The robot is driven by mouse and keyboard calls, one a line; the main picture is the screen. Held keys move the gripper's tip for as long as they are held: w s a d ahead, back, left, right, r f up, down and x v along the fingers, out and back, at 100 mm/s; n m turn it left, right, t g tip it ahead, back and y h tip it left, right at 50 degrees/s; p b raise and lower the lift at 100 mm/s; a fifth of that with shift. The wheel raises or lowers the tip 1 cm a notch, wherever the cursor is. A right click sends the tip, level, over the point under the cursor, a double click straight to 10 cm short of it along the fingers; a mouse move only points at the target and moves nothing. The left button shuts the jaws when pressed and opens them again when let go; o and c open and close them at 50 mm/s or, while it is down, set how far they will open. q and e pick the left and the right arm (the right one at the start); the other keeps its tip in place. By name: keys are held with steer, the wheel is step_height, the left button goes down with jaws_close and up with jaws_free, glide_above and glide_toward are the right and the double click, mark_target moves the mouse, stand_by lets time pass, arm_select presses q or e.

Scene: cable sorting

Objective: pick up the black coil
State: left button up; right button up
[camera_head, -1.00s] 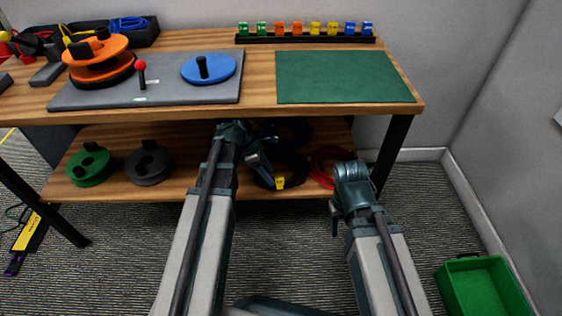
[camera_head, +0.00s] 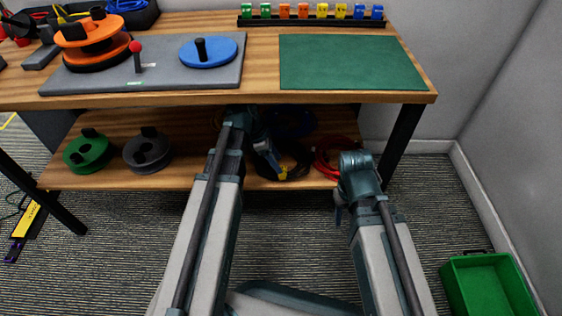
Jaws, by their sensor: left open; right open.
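The black coil (camera_head: 301,164) lies on the lower shelf, right of its middle, with a small yellow tag (camera_head: 283,173) at its front. My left gripper (camera_head: 272,160) is at the coil's left side, under the tabletop edge, and overlaps it in the view. It is open; whether its fingers touch the coil or go around it, I cannot tell. Part of the coil is hidden behind the gripper. My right gripper (camera_head: 338,207) is open and empty, in front of the shelf and right of the coil, pointing down.
A red coil (camera_head: 325,168) lies close right of the black coil, and a dark blue coil (camera_head: 294,124) behind it. Green (camera_head: 88,152) and grey (camera_head: 147,152) spools stand left on the shelf. The tabletop edge (camera_head: 350,97) overhangs. A table leg (camera_head: 402,138) stands right.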

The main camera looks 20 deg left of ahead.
mark_target(282, 167)
arm_select(q)
steer(key=shift+b+x, duration=2.4)
steer(key=shift+x, duration=0.15)
steer(key=shift+r, duration=0.1)
jaws_close()
